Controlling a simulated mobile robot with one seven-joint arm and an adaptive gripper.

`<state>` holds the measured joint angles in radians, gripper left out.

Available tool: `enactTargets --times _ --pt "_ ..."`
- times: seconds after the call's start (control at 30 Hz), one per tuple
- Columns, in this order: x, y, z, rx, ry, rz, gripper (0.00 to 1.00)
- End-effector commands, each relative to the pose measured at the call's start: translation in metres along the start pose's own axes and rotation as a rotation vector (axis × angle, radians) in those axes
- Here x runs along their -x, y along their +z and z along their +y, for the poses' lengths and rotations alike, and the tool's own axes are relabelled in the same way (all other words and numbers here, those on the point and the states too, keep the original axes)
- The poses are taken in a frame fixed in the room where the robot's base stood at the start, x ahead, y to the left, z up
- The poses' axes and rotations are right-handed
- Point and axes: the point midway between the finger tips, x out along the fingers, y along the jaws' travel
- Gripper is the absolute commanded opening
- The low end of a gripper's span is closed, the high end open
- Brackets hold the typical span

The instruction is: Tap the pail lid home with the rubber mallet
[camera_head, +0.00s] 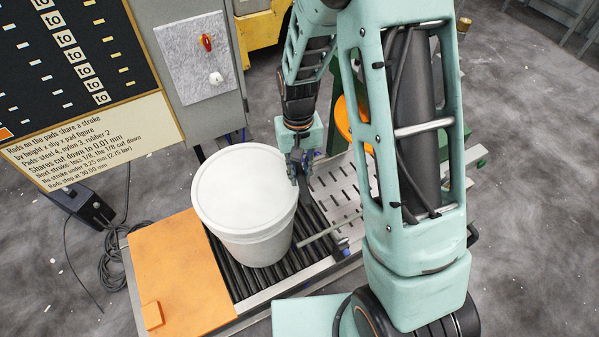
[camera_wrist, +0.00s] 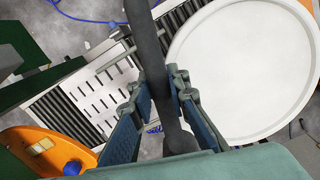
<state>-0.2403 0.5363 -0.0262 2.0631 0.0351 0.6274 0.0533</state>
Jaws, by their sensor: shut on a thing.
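The white pail (camera_head: 250,235) stands upright on the roller conveyor with its round white lid (camera_head: 243,188) on top. The lid also fills the right of the wrist view (camera_wrist: 245,70); I cannot tell how fully it is seated. My gripper (camera_head: 300,160) is just right of the lid's rim in the head view. In the wrist view my gripper (camera_wrist: 158,88) is shut on a dark shaft, seemingly the mallet (camera_wrist: 148,45), between its blue-padded fingers. The shaft runs up out of the picture, so the mallet's head cannot be made out.
Black rollers (camera_head: 228,275) run beneath the pail, beside a slotted pale plate (camera_head: 340,190). An orange panel (camera_head: 175,270) lies at the left. A control box (camera_head: 198,60) and a sign board (camera_head: 95,140) stand behind.

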Motion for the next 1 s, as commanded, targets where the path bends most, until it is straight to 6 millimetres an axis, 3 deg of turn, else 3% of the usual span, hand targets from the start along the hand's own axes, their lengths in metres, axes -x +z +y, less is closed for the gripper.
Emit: enactTargets --times 0.2,0.6,0.9,1.0 --pt "-0.023 -0.002 0.0 0.0 0.0 0.001 0.0" --pt "-0.028 -0.003 0.0 0.0 0.0 0.001 0.0" --pt "-0.077 -0.007 0.0 0.001 0.0 0.001 0.0" --pt "-0.066 -0.007 0.0 0.001 0.0 0.003 0.0"
